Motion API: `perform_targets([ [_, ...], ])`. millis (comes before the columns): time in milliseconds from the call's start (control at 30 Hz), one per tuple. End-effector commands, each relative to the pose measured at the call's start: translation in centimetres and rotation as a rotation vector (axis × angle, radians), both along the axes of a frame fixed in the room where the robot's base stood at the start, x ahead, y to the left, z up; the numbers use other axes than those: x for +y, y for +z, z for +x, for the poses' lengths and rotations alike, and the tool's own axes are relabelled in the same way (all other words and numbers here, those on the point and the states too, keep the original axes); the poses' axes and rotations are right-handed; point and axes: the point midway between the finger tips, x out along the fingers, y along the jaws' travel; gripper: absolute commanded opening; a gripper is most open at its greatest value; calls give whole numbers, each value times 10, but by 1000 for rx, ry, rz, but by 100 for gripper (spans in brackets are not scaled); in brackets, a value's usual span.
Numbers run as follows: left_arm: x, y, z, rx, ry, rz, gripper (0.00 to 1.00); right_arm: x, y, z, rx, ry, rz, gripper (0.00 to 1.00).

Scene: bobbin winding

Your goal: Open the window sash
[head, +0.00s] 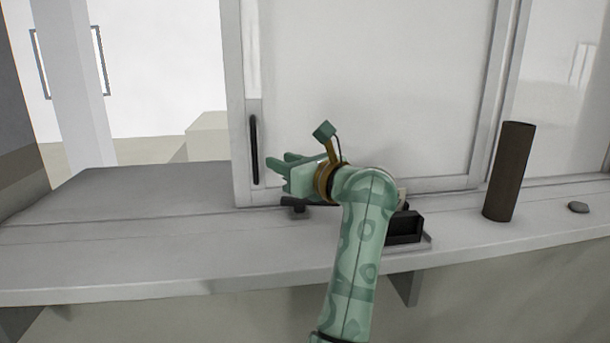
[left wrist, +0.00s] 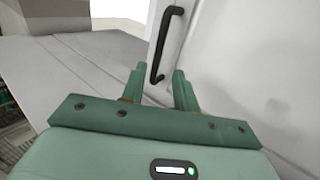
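The window sash (head: 380,80) is a pale framed panel standing upright on the sill. Its left edge stands clear of the side post, with an open gap to its left. A dark vertical bar handle (head: 254,150) is on the sash's left stile; it also shows in the left wrist view (left wrist: 165,45). My left gripper (head: 276,165) is just right of the handle in the head view. In the left wrist view its two fingers (left wrist: 160,88) are apart and empty, with the handle beyond them, its lower end lined up between them. My right gripper is not in view.
A grey sill (head: 130,255) runs across below the sash. A dark brown cylinder (head: 509,170) stands on it at the right, with a small grey stone-like object (head: 578,208) beyond. A black open box (head: 404,227) sits beside my left arm. The sill's left part is clear.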

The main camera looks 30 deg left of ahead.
Motion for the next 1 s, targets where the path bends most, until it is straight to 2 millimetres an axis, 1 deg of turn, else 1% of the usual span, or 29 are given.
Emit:
perform_targets([
  [33,-12,-3,-3,0,-4,-3,30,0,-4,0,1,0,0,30],
  [100,-27,-2,-7,1,-2,-2,30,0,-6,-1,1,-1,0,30],
  [200,-41,0,-12,-1,0,2,30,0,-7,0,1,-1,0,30],
  [300,-51,0,-15,0,1,2,30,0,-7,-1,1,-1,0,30],
  [467,-56,0,-16,0,1,1,30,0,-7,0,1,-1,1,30],
  [867,-56,0,-16,0,1,1,30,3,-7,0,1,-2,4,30],
  [967,-55,0,-16,17,5,40,30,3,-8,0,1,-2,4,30],
  [1000,-55,0,-15,41,11,97,30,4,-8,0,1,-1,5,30],
])
